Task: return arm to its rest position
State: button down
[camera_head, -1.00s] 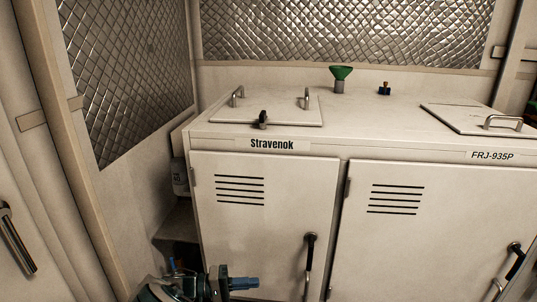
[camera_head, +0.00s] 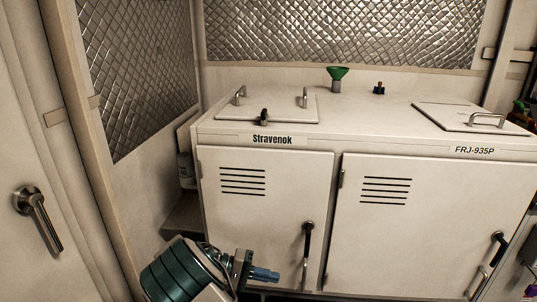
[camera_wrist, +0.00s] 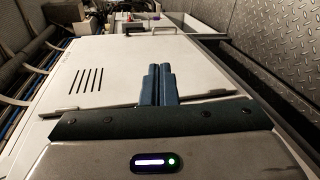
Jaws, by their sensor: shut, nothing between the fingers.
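My gripper (camera_head: 265,274) is low in the head view, in front of the white chiller cabinet (camera_head: 260,218) labelled Stravenok. Its blue fingers point right and are together, with nothing between them. In the wrist view the two blue fingers (camera_wrist: 157,84) are side by side, with a vented white door (camera_wrist: 95,75) beyond them. My teal arm links show beside the gripper at the lower left of the head view.
A second cabinet door (camera_head: 415,225) with a black handle (camera_head: 498,238) is on the right. A door lever (camera_head: 38,215) is at far left.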

jog(key=s+d+r+g+y+p, duration=0.1)
jog(key=s+d+r+y+p, duration=0.2)
jog(key=d+r+y, duration=0.3)
jog(key=s+d+r+g+y+p, duration=0.1)
jog(key=s+d+r+y+p, duration=0.3)
jog(key=r, duration=0.5)
jog(key=s+d+r+t+y+p, duration=0.2)
jog(key=s+r+t+p, duration=0.1)
jog(key=s+r, duration=0.4)
jog(key=s+d+r+t+y+p, duration=0.2)
jog(key=s+d+r+y+p, duration=0.1)
jog(key=s+r, duration=0.3)
jog(key=shift+s+r+m+t+p, duration=0.35)
jog(key=shift+r+p, duration=0.2)
jog(key=shift+r, duration=0.35)
